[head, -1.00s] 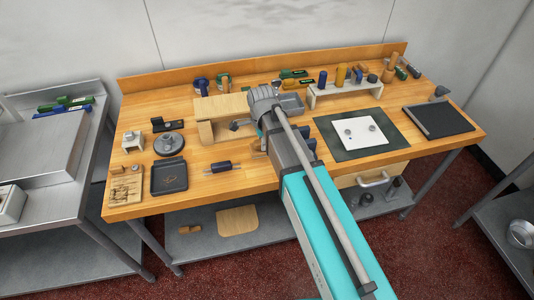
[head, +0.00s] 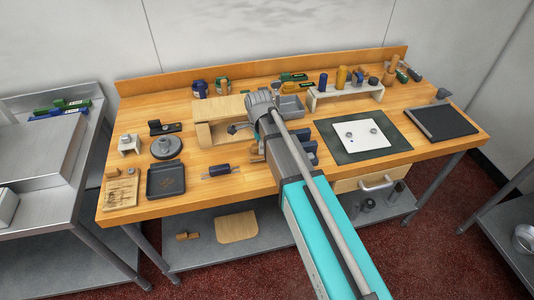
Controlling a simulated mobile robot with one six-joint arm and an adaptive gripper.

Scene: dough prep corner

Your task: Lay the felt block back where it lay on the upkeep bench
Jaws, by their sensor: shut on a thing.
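The upkeep bench (head: 240,188) is a wooden-topped table with a low back ledge. My gripper (head: 236,129) is partly seen at the open front of a light wooden box-like stand (head: 206,109), left of my arm's wrist. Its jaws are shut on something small. I take this to be the felt block, but the wrist and the stand hide most of it, so I cannot make out its shape or whether it touches anything.
A black tray (head: 166,180), a grey round part (head: 166,146) and a dark-handled tool (head: 220,171) lie left of my arm. A white plate on a dark mat (head: 339,155), a low rack (head: 346,97) and a black pad (head: 441,122) are right. The front middle-left is partly clear.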

